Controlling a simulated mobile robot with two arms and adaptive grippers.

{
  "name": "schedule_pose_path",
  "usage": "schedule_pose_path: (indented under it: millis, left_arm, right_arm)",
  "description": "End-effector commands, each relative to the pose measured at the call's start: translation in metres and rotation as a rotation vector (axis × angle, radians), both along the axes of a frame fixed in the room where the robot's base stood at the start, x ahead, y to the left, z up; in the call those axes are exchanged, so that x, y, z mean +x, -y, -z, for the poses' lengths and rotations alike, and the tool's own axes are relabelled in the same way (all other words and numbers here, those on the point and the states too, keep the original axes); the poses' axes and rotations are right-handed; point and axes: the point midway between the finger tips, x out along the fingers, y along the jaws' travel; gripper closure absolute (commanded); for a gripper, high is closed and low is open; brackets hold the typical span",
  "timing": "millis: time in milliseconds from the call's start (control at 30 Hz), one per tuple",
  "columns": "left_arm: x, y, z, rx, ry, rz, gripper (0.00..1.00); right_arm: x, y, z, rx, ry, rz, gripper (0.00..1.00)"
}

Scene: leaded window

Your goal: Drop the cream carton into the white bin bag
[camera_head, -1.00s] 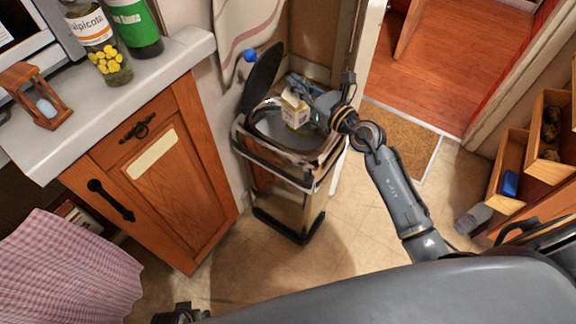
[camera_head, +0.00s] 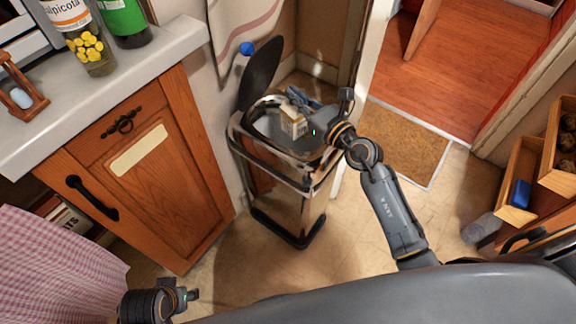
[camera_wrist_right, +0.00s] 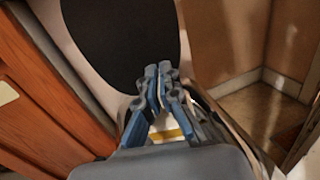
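The cream carton (camera_head: 294,123), small and pale with a yellowish part, is at the mouth of the metal pedal bin (camera_head: 285,205). My right gripper (camera_head: 297,96) is just above and behind the carton. In the wrist view, its blue-grey fingers (camera_wrist_right: 158,70) come close together at the tips, and a white and yellow patch of the carton (camera_wrist_right: 167,135) shows between them. It appears shut on the carton's top. The pale bin bag (camera_head: 268,128) lines the open bin; its inside is mostly hidden. My left gripper (camera_head: 190,295) is low at the left, its fingers unclear.
The bin's black lid (camera_head: 262,72) stands open behind it; it also shows in the wrist view (camera_wrist_right: 120,40). A wooden cabinet (camera_head: 150,180) with a pale worktop (camera_head: 165,50) is left of the bin. Open drawers (camera_head: 520,185) are at the right.

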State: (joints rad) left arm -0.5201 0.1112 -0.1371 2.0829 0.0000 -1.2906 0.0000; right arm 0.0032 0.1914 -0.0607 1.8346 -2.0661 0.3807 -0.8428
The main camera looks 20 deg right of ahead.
Motion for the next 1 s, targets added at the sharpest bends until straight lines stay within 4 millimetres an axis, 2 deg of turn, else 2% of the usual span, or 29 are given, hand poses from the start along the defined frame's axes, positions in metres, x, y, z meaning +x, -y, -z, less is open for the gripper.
schedule_pose_path:
  millis: [267, 300, 400, 767, 867, 1000]
  left_arm:
    - [0.000, 0.000, -0.001, 0.000, 0.001, 0.000, 0.57]
    - [0.000, 0.000, -0.001, 0.000, 0.001, 0.000, 0.57]
    - [0.000, 0.000, -0.001, 0.000, 0.001, 0.000, 0.57]
    - [0.000, 0.000, 0.000, 0.000, 0.001, 0.000, 0.57]
    - [0.000, 0.000, -0.001, 0.000, 0.001, 0.000, 0.57]
    - [0.000, 0.000, -0.001, 0.000, 0.001, 0.000, 0.57]
  right_arm:
    - [0.000, 0.000, -0.001, 0.001, 0.003, 0.000, 1.00]
    - [0.000, 0.000, -0.001, 0.001, 0.003, 0.000, 0.89]
    - [0.000, 0.000, -0.001, 0.001, 0.002, 0.000, 0.69]
    - [-0.003, 0.001, 0.002, 0.000, -0.003, 0.000, 0.68]
    - [-0.013, 0.005, 0.002, 0.000, -0.003, 0.000, 0.68]
    - [-0.038, 0.016, 0.002, -0.003, -0.004, 0.000, 0.68]
